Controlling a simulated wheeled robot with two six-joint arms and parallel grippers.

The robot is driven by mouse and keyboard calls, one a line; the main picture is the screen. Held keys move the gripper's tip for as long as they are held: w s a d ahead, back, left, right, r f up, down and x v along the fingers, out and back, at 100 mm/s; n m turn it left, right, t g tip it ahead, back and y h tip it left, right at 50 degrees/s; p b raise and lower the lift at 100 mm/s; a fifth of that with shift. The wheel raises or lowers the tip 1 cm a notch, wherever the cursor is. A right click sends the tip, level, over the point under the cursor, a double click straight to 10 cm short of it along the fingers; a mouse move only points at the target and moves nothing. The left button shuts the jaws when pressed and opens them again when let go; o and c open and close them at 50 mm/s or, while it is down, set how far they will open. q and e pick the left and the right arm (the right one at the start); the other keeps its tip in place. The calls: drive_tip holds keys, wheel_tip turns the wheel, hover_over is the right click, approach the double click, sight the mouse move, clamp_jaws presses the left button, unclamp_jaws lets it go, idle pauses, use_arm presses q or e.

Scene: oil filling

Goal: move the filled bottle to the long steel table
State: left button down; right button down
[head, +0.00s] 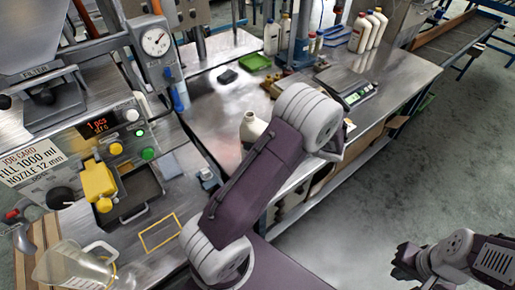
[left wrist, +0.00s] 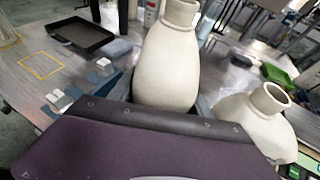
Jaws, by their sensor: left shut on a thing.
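A cream bottle with an open neck (left wrist: 168,60) stands in the middle of the left wrist view, held upright in my left gripper (left wrist: 165,102). A second cream bottle (left wrist: 258,122) is beside it on the right, partly hidden by my gripper. In the head view one cream bottle (head: 252,127) shows past my left arm; I cannot tell which of the two it is. My left arm hides the left gripper there. The long steel table (head: 398,75) runs to the upper right. My right gripper (head: 402,262) is low at the right, away from the table; its opening is unclear.
A scale (head: 348,86) stands on the long table, with a green tray (head: 255,62) and several capped bottles (head: 362,32) farther back. The filling machine (head: 110,130) and a clear jug (head: 75,265) are on the left. Grey floor (head: 400,180) is free at the right.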

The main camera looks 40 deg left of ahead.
use_arm(q)
wheel_tip(320, 180, down, 4)
drive_tip(key=shift+r, duration=0.25)
drive_tip(key=shift+c, duration=2.4)
unclamp_jaws()
drive_tip(key=shift+d+f, duration=0.1)
drive_tip(key=shift+f, duration=0.05)
drive_tip(key=shift+s, duration=0.1)
drive_tip(key=v, duration=1.2)
drive_tip(key=shift+b, duration=0.3)
